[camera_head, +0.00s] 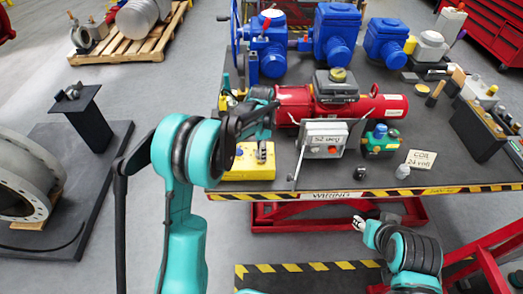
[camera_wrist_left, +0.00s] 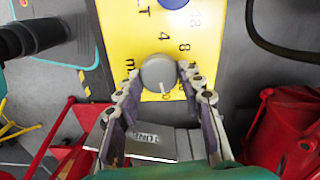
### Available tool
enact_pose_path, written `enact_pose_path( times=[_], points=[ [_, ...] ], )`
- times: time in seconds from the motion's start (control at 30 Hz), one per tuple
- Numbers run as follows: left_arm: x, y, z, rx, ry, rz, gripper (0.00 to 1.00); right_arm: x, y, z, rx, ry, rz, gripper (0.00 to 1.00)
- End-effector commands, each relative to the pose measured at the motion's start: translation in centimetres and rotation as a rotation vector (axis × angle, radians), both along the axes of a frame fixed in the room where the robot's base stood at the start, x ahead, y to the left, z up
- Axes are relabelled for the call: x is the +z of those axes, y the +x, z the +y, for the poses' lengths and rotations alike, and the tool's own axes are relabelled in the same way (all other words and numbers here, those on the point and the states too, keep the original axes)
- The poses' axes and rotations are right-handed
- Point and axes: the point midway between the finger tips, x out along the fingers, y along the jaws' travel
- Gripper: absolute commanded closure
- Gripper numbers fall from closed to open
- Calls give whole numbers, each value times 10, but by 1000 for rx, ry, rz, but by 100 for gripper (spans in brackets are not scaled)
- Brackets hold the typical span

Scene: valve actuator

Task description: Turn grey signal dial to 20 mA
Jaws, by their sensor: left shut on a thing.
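The yellow signal box (camera_head: 238,174) lies at the front left of the table. In the left wrist view its yellow face (camera_wrist_left: 120,22) carries the numbers 4, 8 and 48, partly cut off or covered. The round grey dial (camera_wrist_left: 158,70) sits on that face, with a pale pointer line toward the bottom of the picture, slightly right. My left gripper (camera_wrist_left: 159,78) has its fingers on either side of the dial and is shut on it. In the head view my left gripper (camera_head: 262,150) is over the box, and the dial is hard to make out. My right gripper (camera_head: 361,223) is in front of the table, away from the box.
A red actuator (camera_head: 380,106) lies behind the box. A grey box with a red button (camera_head: 325,138), a green-and-blue device (camera_head: 380,140) and a "COIL 24 volt" card (camera_head: 420,160) stand to the right. Blue valve units (camera_head: 335,35) stand at the back.

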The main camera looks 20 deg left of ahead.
Motion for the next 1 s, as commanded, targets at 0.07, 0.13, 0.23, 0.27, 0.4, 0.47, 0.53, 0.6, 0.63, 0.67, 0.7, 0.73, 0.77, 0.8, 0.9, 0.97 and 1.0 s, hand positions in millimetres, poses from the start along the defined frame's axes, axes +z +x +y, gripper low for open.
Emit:
enact_pose_path(
  times=[0.07,0.13,0.23,0.27,0.4,0.47,0.53,0.6,0.63,0.67,0.7,0.73,0.77,0.8,0.9,0.97,1.0],
  points=[
    [0,0,0,-6,0,0,91,0,0,0,0,0,0,60],
    [0,0,0,-7,0,0,91,0,0,0,0,0,0,60],
    [0,0,0,-7,0,0,91,0,0,0,0,0,0,60],
    [0,0,0,-7,0,0,91,0,0,0,0,0,0,60],
    [0,0,0,-7,0,0,57,0,0,0,0,0,0,60],
    [0,0,0,-6,0,0,41,0,0,0,0,0,0,60],
    [0,0,0,-6,0,0,41,0,0,0,0,0,0,60],
    [0,0,0,-6,0,0,41,0,0,0,0,0,0,60],
    [0,0,0,-6,0,0,41,0,0,0,0,0,0,60],
    [0,0,0,-6,0,0,41,0,0,0,0,0,0,60],
    [0,0,0,-5,0,0,41,0,0,0,0,0,0,60],
    [0,0,0,-5,0,0,41,0,0,0,0,0,0,60],
    [1,0,0,-5,0,0,41,0,0,0,0,0,0,60],
    [2,0,0,-5,0,0,41,0,0,0,0,0,0,60],
    [11,0,0,-5,0,0,41,0,0,0,0,0,0,60],
    [21,0,0,-5,0,0,41,0,0,0,0,0,0,60],
    [29,0,0,-5,0,0,41,0,0,0,0,0,0,60]
  ],
)
